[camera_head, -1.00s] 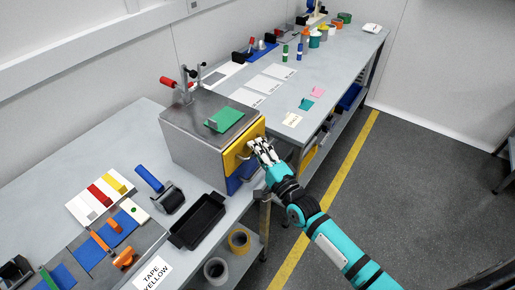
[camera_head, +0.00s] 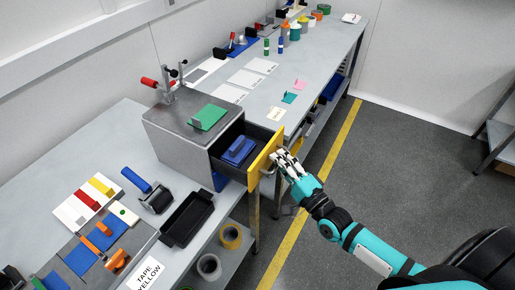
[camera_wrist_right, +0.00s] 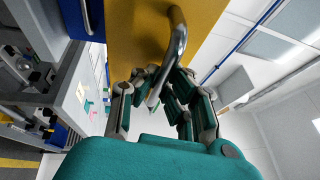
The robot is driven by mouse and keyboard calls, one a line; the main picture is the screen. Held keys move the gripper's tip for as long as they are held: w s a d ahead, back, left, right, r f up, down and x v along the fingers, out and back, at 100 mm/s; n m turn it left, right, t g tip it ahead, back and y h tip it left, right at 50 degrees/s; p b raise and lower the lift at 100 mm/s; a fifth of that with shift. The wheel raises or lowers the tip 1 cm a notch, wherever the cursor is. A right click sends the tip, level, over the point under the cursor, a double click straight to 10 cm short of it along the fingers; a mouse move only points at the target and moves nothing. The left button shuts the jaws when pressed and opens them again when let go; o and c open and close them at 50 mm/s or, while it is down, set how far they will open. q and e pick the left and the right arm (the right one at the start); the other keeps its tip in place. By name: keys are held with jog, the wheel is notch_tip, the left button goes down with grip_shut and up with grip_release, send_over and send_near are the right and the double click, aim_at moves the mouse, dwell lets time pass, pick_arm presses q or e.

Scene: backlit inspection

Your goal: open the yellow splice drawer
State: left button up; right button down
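The yellow splice drawer (camera_head: 262,160) is pulled well out of the grey metal cabinet (camera_head: 180,150), its dark inside showing. A blue block-like item (camera_head: 238,150) lies in it. My right gripper (camera_head: 280,160) is at the drawer front, with its fingers around the metal handle. In the right wrist view, the curved handle (camera_wrist_right: 178,42) on the yellow front (camera_wrist_right: 135,30) runs down between the fingers of my right gripper (camera_wrist_right: 160,85), which look closed on it. My left gripper is not in view.
A green plate (camera_head: 208,117) lies on the cabinet. A black tray (camera_head: 187,218) and a tape dispenser (camera_head: 157,199) stand on the bench. The floor at right is free.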

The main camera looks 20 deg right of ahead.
jog(key=shift+s+d+f, duration=0.2)
jog(key=shift+s+d, duration=0.35)
jog(key=shift+s, duration=0.25)
jog(key=c, duration=1.4)
grip_release()
jog(key=shift+w, duration=0.1)
jog(key=shift+r, duration=0.1)
jog(key=v, duration=1.2)
jog(key=shift+r, duration=0.1)
